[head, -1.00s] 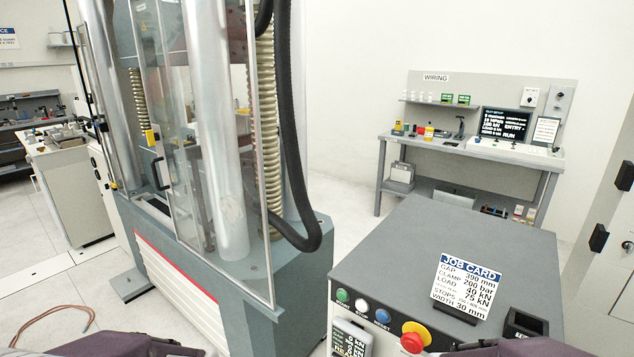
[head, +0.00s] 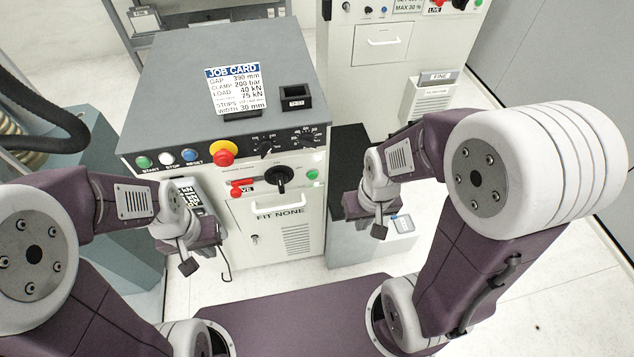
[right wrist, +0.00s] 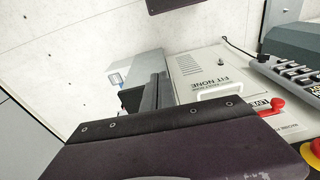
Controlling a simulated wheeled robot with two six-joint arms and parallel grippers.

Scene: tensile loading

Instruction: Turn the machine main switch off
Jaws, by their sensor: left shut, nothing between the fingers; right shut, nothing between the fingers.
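The front panel of the grey-topped console carries a black rotary knob (head: 279,178) and, left of it, a red handle (head: 238,189) with a LIVE label. The small lettering above them is too blurred to read, so I cannot tell which is the main switch. In the right wrist view the red handle (right wrist: 272,107) shows beside the LIVE label. My left gripper (head: 203,254) is shut and empty, low in front of the console's left side. My right gripper (head: 366,219) is shut and empty, right of the console. Neither touches the handle or knob.
A red-and-yellow emergency stop (head: 223,153) and START, STOP and RESET buttons sit on the console's front edge. A keypad pendant (right wrist: 290,75) hangs at its left. A job card (head: 236,90) stands on top. A second cabinet (head: 385,80) with its own LIVE label stands behind.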

